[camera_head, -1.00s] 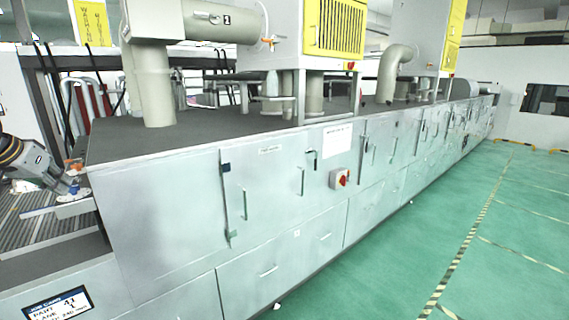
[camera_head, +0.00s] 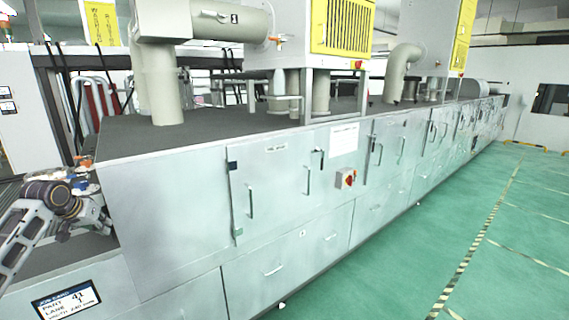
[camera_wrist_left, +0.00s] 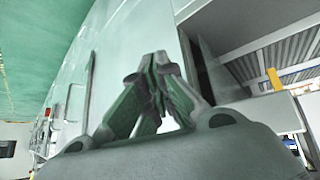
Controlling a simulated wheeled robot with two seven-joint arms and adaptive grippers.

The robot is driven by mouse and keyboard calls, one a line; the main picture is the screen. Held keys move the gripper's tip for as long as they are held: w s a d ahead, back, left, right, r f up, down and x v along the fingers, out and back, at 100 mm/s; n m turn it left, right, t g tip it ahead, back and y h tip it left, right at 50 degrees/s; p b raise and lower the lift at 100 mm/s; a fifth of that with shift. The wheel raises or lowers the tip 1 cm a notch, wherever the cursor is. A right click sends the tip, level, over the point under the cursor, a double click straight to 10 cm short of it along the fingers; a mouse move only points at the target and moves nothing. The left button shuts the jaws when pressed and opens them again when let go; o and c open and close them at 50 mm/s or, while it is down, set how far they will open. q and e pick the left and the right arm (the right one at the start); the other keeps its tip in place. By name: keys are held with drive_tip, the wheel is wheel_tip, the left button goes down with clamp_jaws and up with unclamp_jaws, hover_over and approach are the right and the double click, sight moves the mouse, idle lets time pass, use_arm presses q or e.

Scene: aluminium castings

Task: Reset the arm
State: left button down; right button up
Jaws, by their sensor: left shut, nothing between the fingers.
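My left arm comes in at the left edge of the head view. My left gripper (camera_head: 102,220) is beside the near left end of the long grey metal cabinet line (camera_head: 160,220), seen small and partly hidden by its own wrist. In the left wrist view the two fingers (camera_wrist_left: 158,68) come together at their tips, shut with nothing between them. A pale cabinet wall lies close behind them in that view. I cannot tell whether the gripper touches it. My right gripper is in neither view.
A job card display (camera_head: 66,302) is on the low front panel below my left arm. A conveyor with rollers (camera_wrist_left: 290,55) shows at the right of the wrist view. A red switch (camera_head: 346,178) sticks out from the cabinet front. The green floor (camera_head: 420,250) at the right is clear.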

use_arm(q)
wheel_tip(320, 180, down, 30)
drive_tip(key=s+g, duration=0.2)
drive_tip(key=s+d+f+b, duration=0.15)
drive_tip(key=s+f, duration=0.25)
drive_tip(key=f, duration=0.4)
drive_tip(key=s+d+f+g+y, duration=0.1)
drive_tip(key=s+d+f, duration=0.3)
drive_tip(key=f, duration=0.5)
drive_tip(key=s+d+f, duration=0.1)
drive_tip(key=s+f, duration=0.4)
drive_tip(key=f, duration=0.3)
drive_tip(key=s+d+f+m+g+b, duration=0.1)
drive_tip(key=s+d+f, duration=0.5)
drive_tip(key=s+f, duration=0.35)
drive_tip(key=s+d+f+m+g, duration=0.1)
drive_tip(key=s+d+f+m, duration=0.1)
drive_tip(key=s+d+f, duration=0.9)
drive_tip(key=s+d, duration=0.1)
drive_tip(key=s, duration=0.4)
drive_tip(key=s+d+f+m+h, duration=0.1)
drive_tip(key=s+d+f, duration=0.2)
drive_tip(key=s+d, duration=0.2)
drive_tip(key=s+d+f+m+g, duration=0.1)
drive_tip(key=s+d+f, duration=0.2)
drive_tip(key=s, duration=0.9)
drive_tip(key=shift+d+h+b, duration=0.35)
drive_tip(key=shift+d+h, duration=0.05)
drive_tip(key=shift+d, duration=0.35)
drive_tip(key=shift+s, duration=0.1)
